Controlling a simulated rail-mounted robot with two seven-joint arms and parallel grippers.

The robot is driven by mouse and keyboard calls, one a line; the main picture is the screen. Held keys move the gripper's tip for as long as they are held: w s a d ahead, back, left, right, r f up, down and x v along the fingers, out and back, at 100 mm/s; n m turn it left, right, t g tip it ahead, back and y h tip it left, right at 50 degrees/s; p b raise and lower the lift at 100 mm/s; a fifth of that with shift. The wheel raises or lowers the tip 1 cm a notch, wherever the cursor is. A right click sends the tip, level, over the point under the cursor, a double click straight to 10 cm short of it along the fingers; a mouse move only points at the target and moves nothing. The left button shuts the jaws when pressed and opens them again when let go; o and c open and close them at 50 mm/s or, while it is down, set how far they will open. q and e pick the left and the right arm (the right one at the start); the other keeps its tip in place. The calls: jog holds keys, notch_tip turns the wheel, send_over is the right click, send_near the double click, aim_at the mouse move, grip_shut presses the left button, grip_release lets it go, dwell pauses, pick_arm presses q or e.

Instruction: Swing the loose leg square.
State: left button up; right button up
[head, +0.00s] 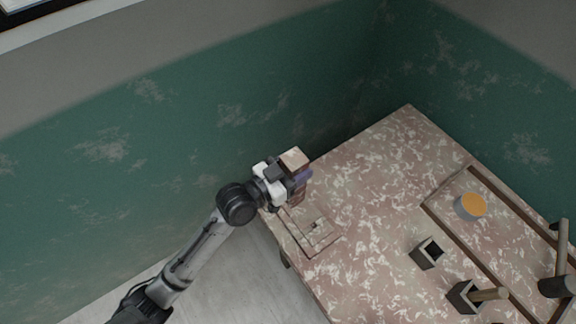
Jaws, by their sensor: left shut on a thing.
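My left gripper (293,180) is at the far left corner of the table, shut on an upright wooden piece (294,158) with a pale, squarish top. This piece looks like the loose leg. My right gripper is out of view.
The mottled pink table (375,180) is clear in the middle. To the right are a grey cup with an orange top (470,206), an open dark box (427,253), a box holding a wooden stick (489,295), and a dark-headed tool (556,287). Green walls (230,110) stand behind.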

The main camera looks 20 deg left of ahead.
pick_arm(q)
jog(key=shift+h, duration=0.3)
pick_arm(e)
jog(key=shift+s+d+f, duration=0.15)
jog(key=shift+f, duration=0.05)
pick_arm(q)
jog(key=o, duration=1.3)
jog(key=shift+s, duration=0.1)
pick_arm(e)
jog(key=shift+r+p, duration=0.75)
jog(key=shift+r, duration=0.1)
pick_arm(q)
jog(key=v, duration=1.3)
jog(key=shift+s+a+r, duration=0.15)
jog(key=shift+a+r, duration=0.1)
jog(key=shift+a, duration=0.1)
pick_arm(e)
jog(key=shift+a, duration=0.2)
